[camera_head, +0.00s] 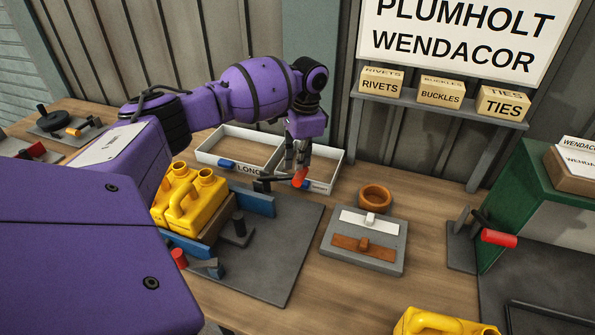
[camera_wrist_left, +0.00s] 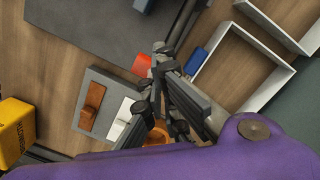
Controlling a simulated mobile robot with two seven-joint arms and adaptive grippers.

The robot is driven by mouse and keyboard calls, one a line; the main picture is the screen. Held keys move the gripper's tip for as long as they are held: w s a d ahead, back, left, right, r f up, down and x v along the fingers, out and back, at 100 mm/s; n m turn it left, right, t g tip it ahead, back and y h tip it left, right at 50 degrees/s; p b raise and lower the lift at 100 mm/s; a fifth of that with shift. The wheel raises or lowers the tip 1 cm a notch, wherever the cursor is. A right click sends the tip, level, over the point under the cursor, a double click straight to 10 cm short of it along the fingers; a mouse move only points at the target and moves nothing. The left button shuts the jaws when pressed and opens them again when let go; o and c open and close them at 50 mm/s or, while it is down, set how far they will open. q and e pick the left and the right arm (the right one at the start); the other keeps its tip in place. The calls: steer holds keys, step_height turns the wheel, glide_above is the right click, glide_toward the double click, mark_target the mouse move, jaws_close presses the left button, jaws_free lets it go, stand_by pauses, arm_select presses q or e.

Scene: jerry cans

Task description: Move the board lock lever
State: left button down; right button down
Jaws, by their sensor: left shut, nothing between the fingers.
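A lever with a dark arm and an orange-red tip (camera_head: 300,178) stands at the far corner of the dark grey board (camera_head: 280,250). Its tip also shows in the left wrist view (camera_wrist_left: 141,65). My left gripper (camera_head: 296,167) is right at this tip, fingers pointing down, shut and empty. In the left wrist view its fingers (camera_wrist_left: 160,62) are together beside the red tip; I cannot tell whether they touch it. Yellow jerry cans (camera_head: 188,200) stand between blue rails (camera_head: 253,200) on the board. Another red-ended lever (camera_head: 179,258) sits at the board's near left. My right gripper is not visible.
White trays (camera_head: 215,158) lie behind my left gripper. A grey plate (camera_head: 340,258) with white and brown pieces and an orange ring (camera_head: 375,196) are to the right. Another red-handled lever (camera_head: 498,238) is beside the green box (camera_head: 500,207). A yellow can (camera_head: 440,322) is at the front.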

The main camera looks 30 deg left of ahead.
mark_target(299, 172)
arm_select(q)
steer(key=shift+f, duration=0.45)
step_height(299, 172, down, 3)
steer(key=shift+f, duration=0.25)
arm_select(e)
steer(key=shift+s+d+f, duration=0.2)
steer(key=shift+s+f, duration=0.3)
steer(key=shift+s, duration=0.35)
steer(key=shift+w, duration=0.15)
